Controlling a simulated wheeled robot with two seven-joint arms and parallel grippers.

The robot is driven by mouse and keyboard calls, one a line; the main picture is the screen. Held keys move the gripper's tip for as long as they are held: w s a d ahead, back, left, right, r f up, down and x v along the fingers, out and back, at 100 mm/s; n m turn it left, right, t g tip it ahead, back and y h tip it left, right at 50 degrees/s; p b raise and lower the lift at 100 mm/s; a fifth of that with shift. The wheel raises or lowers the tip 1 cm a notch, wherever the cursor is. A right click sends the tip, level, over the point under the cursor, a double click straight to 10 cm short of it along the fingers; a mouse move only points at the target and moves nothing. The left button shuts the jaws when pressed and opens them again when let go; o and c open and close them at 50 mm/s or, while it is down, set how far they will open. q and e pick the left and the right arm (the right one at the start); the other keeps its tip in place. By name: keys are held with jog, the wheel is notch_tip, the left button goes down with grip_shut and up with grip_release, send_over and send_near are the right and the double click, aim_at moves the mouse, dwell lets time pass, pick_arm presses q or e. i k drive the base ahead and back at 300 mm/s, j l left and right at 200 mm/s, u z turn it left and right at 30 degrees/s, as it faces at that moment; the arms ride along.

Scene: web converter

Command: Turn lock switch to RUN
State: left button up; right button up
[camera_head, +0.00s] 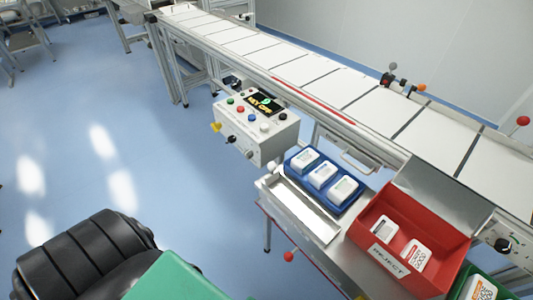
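A white control box (281,141) hangs at the near side of the conveyor, left of the picture's middle. Its top has a small dark display (262,103) with yellow lettering and several coloured buttons. Its front face carries a yellow knob (216,127), a black knob (231,139) and a small round fitting (249,154). I cannot tell which of these is the lock switch or read any RUN mark. Neither of my grippers is in view.
The long white conveyor (262,43) runs behind the box. To its right are a blue tray (334,205) with white packs, a metal tray (300,209) and a red REJECT bin (431,208). A red-ball lever (289,256) sticks out below. Blue floor (95,120) is open at left.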

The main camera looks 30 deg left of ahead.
aim_at(215, 125)
jog(key=u, duration=0.5)
jog(key=j+u, duration=0.15)
jog(key=u, duration=0.8)
jog(key=i+j, duration=0.05)
